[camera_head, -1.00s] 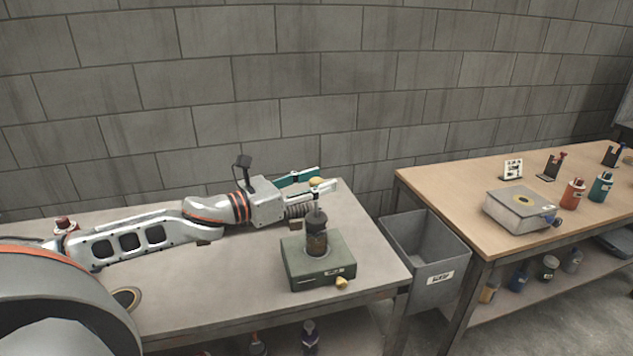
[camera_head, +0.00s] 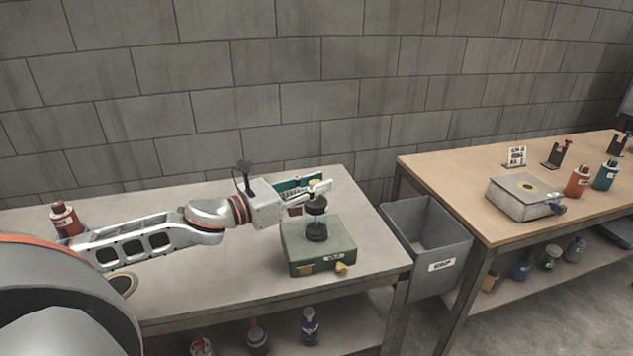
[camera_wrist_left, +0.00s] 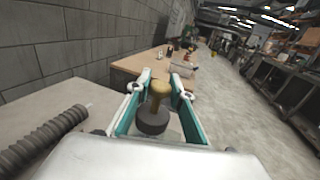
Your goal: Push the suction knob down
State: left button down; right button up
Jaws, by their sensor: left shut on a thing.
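A green box (camera_head: 320,259) sits on the grey bench, with a dark round piece (camera_head: 316,232) on its top. Above that is a dark disc (camera_head: 316,206). A yellow knob (camera_head: 316,184) tops the disc, held upright between the fingers of my left gripper (camera_head: 318,190). In the left wrist view, the knob (camera_wrist_left: 160,88) stands between the fingers, with the dark disc (camera_wrist_left: 152,122) below it. My left gripper reaches in level from the left. A small yellow knob (camera_head: 341,268) is on the box's front. My right gripper is out of view.
A grey bin (camera_head: 430,245) hangs between the benches. A wooden bench (camera_head: 440,175) at right carries a grey box (camera_head: 522,196) and bottles. A red bottle (camera_head: 64,218) stands at the bench's far left. A dark ribbed cylinder (camera_wrist_left: 45,138) lies left in the wrist view.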

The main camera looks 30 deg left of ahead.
pick_arm(q)
jog(key=c, duration=1.8)
grip_release()
jog(key=shift+f, duration=0.4)
jog(key=shift+o, duration=0.4)
jog(key=shift+r, duration=0.15)
jog(key=shift+s+a, duration=0.1)
jog(key=shift+s, duration=0.1)
jog(key=v, duration=1.1)
jog(key=shift+s+a, duration=0.15)
jog(key=shift+s, duration=0.15)
